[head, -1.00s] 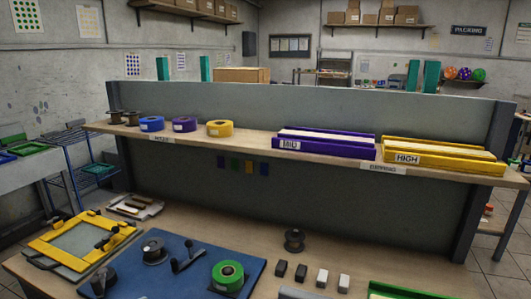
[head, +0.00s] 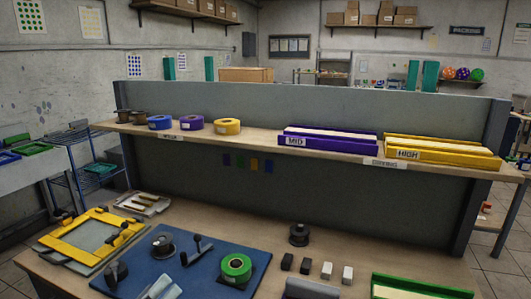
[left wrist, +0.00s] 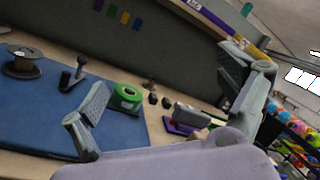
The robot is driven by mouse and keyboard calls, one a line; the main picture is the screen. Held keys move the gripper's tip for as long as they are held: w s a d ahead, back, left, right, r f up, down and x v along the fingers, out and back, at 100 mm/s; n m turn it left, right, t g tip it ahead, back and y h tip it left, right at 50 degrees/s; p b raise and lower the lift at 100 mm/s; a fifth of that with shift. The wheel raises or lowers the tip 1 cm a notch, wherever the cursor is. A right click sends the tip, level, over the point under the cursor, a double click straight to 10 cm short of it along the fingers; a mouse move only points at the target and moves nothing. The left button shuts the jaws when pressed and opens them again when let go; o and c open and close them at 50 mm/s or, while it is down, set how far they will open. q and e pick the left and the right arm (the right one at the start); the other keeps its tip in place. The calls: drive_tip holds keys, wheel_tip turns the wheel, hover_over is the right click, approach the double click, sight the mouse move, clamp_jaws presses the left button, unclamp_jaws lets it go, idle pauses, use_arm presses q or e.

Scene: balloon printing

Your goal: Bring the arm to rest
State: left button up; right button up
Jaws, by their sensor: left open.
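My left gripper (head: 160,288) shows only in part at the bottom edge of the head view, over the front of the blue mat (head: 205,282). In the left wrist view my left gripper (left wrist: 165,85) has its two fingers wide apart, with nothing between them. Beyond the fingers lie the mat (left wrist: 35,125), a green tape roll (left wrist: 126,97) and a dark spool (left wrist: 22,62). My right gripper is in neither view.
The bench holds a yellow frame (head: 92,236), a dark spool (head: 299,234), small black and white blocks (head: 327,270) and a green tray (head: 420,287). A shelf (head: 270,139) with tape rolls and purple and yellow bins (head: 440,150) crosses behind. A grey object (head: 312,289) stands at the front.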

use_arm(q)
drive_tip(key=s+a+f+n+g+y, duration=0.15)
drive_tip(key=a+f+n+y, duration=0.4)
drive_tip(key=n, duration=0.65)
drive_tip(key=s+a+f+n+g+y, duration=0.1)
drive_tip(key=s+a+f+n+y, duration=0.15)
drive_tip(key=a+n+y, duration=0.6)
drive_tip(key=s+d+f+n+g+h, duration=0.1)
drive_tip(key=s+d+f+n+g, duration=0.5)
drive_tip(key=s+f+n, duration=0.45)
drive_tip(key=s+d+f+g+h, duration=0.4)
drive_tip(key=s+d+f+g, duration=0.25)
drive_tip(key=s+d, duration=0.2)
wheel_tip(320, 180, down, 29)
drive_tip(key=s, duration=0.2)
drive_tip(key=s+a+f+g, duration=0.1)
drive_tip(key=s+a+f, duration=0.2)
drive_tip(key=s+f, duration=1.1)
drive_tip(key=shift+s+g, duration=0.4)
drive_tip(key=shift+s, duration=0.45)
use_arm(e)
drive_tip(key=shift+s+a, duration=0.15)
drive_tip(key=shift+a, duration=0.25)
